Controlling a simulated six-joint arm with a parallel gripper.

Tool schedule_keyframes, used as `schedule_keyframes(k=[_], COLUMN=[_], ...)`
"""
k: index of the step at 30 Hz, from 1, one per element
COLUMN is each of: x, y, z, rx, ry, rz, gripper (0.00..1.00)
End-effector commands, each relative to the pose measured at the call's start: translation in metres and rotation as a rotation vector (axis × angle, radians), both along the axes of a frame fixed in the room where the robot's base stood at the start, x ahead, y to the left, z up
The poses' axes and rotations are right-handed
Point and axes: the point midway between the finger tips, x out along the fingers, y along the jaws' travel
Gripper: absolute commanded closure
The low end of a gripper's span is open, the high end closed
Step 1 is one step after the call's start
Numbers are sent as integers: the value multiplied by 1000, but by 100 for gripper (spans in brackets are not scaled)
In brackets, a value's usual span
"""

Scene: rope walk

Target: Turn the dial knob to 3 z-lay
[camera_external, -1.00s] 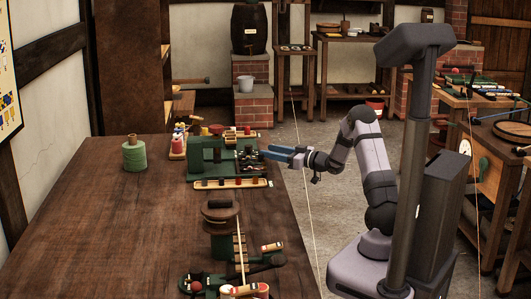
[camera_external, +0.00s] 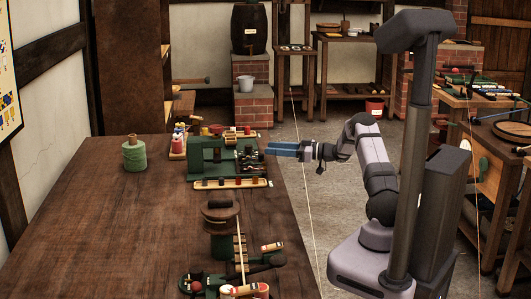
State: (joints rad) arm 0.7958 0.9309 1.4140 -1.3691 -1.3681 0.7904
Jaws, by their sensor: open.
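My gripper (camera_external: 283,149) is at the right edge of the wooden table, with its blue fingers pointing left at the green machine (camera_external: 208,155). The fingers are open, and I see nothing held between them. The fingertips are close to small dark parts (camera_external: 250,158) on the machine's right side; I cannot tell whether they touch. The dial knob and its marks are too small to make out, and part of that side may be hidden by the fingers.
A green spool (camera_external: 134,156) stands on the table to the left. A tray (camera_external: 232,184) of small pieces lies in front of the machine. A winding post (camera_external: 221,222) and other tools stand nearer. The table's left half (camera_external: 110,230) is mostly bare.

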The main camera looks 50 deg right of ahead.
Motion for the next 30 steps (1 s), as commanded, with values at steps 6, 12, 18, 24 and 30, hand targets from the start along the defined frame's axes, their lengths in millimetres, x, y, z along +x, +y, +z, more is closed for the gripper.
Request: schedule_keyframes(k=[6,12,18,24,30], x=[10,33,54,64,65], y=[7,18,29,34,35], z=[-1,0,0,0,0], rx=[0,-2,-1,-1,-1], ry=[0,-1,0,0,0], rz=[3,2,0,-1,-1], gripper=[57,57,57,57,57])
